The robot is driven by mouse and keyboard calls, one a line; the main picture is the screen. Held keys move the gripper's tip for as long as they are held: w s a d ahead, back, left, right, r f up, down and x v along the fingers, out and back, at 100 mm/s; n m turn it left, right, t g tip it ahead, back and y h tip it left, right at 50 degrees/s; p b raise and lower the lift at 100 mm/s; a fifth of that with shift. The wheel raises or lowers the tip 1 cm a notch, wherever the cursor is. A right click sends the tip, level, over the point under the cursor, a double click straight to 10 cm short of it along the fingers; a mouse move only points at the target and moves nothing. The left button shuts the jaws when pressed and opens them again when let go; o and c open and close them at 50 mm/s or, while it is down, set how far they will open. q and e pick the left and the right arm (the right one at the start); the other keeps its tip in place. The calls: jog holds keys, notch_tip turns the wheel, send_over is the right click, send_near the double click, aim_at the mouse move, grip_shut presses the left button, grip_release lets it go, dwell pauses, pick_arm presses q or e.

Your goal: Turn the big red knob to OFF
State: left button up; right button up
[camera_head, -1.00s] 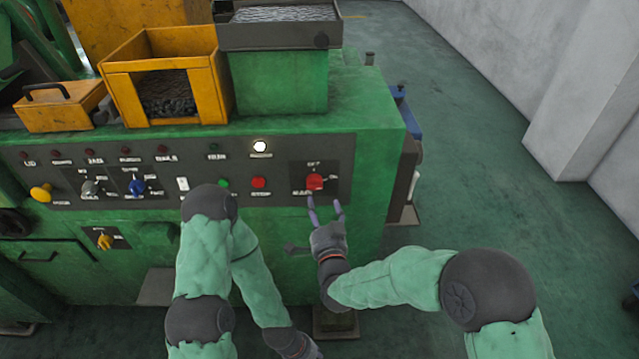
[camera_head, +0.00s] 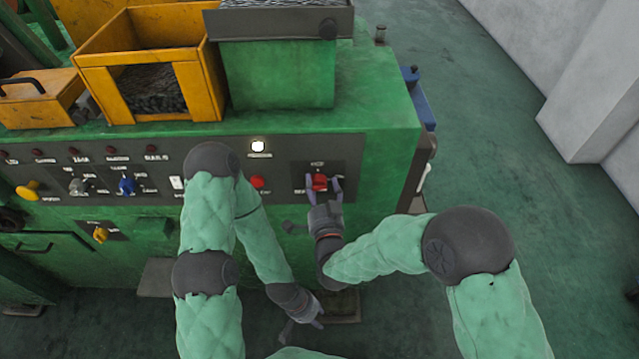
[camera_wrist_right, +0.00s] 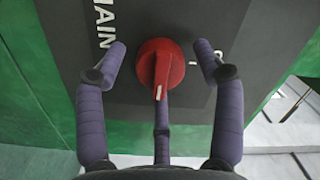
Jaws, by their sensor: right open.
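The big red knob (camera_head: 320,182) is on the dark panel at the right end of the green machine. It also shows in the right wrist view (camera_wrist_right: 161,66), with a pale pointer mark on its lower edge and part of the word MAIN to its left. My right gripper (camera_head: 323,188) is open in front of the knob. In the right wrist view its fingers (camera_wrist_right: 161,55) stand on either side of the knob, with visible gaps. My left gripper (camera_head: 300,325) hangs low in front of the machine; its fingers are too small and dark to judge.
The control panel (camera_head: 275,177) also carries a red button (camera_head: 257,182), a lit white lamp (camera_head: 258,146), a blue knob (camera_head: 127,186) and a yellow knob (camera_head: 28,190). A yellow bin (camera_head: 190,85) sits on the machine top.

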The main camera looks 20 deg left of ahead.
jog(key=c, duration=1.1)
jog(key=shift+n, duration=0.3)
jog(key=shift+c, duration=0.2)
jog(key=n, duration=0.3)
jog(key=shift+r, duration=0.15)
jog(key=n, duration=0.3)
jog(key=shift+r+n+g+h, duration=0.1)
jog(key=shift+n+g+h, duration=0.2)
jog(key=shift+n+h, duration=0.1)
jog(key=n+p, duration=0.2)
jog(key=n, duration=0.2)
jog(key=shift+a+h, duration=0.1)
jog(key=shift+h, duration=0.3)
jog(key=n+p, duration=0.2)
jog(key=n, duration=0.3)
jog(key=shift+s+a+h, duration=0.1)
jog(key=shift+h, duration=0.3)
